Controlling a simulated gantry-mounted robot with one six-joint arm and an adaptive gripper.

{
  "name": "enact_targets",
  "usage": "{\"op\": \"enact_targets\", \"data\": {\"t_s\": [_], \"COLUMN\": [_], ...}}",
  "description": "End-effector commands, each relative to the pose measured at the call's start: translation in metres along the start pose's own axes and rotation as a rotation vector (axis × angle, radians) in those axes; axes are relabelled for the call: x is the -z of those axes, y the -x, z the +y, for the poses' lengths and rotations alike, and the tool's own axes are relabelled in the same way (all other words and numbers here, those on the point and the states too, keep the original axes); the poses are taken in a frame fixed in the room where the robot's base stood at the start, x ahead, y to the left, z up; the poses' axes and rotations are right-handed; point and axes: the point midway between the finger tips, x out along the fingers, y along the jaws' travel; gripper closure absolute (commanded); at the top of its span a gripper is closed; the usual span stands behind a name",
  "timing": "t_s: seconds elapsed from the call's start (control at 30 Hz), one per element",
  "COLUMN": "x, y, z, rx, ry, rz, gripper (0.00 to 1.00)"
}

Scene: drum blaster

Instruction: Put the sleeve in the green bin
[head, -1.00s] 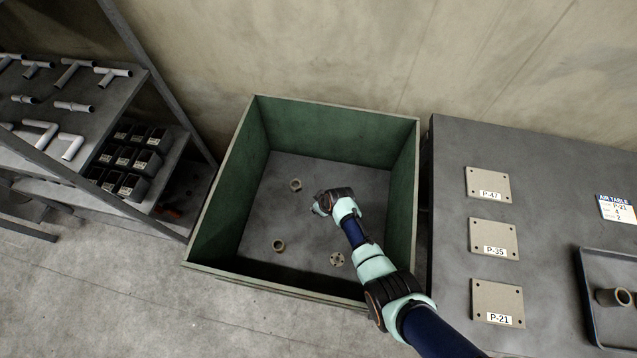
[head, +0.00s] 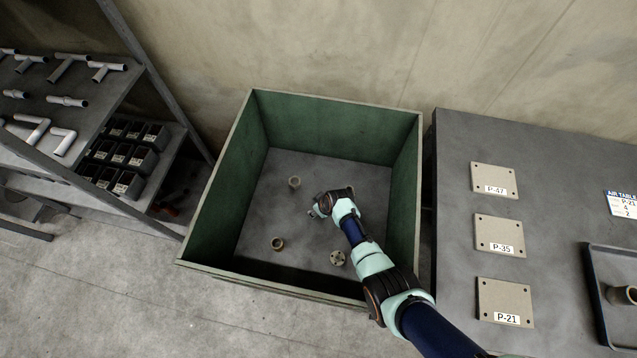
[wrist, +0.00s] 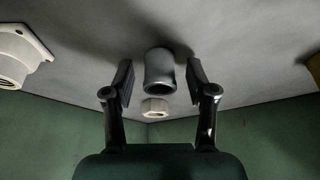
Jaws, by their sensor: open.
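The green bin (head: 330,120) stands on the floor against the back wall, open at the top. My gripper (head: 316,212) is down inside it, near the middle of the bin floor. In the wrist view my gripper (wrist: 160,78) has its two fingers apart. A grey hollow cylinder, seemingly the sleeve (wrist: 159,68), is between the fingers with a gap on each side. Its shadow falls on the bin floor; I cannot tell whether it rests there. In the head view I cannot clearly make it out at my gripper.
A table (head: 455,190) with labelled plates and a tray (head: 592,290) holding a tube (head: 621,295) stands right. A pipe shelf (head: 95,110) stands left.

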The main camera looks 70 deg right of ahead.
Motion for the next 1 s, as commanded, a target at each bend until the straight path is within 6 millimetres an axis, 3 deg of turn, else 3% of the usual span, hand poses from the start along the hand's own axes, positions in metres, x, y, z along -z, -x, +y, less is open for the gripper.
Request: {"op": "enact_targets", "data": {"t_s": [0.17, 0.4, 0.6, 1.0], "x": [0.003, 0.004, 0.002, 0.001], "y": [0.02, 0.082, 0.116, 0.123], "z": [0.0, 0.0, 0.0, 0.0], "rx": [0.0, -0.001, 0.0, 0.0], "ry": [0.0, -0.001, -0.001, 0.0], "rz": [-0.001, 0.0, 0.0, 0.0], "gripper": [0.43, 0.43, 0.43, 0.43]}}
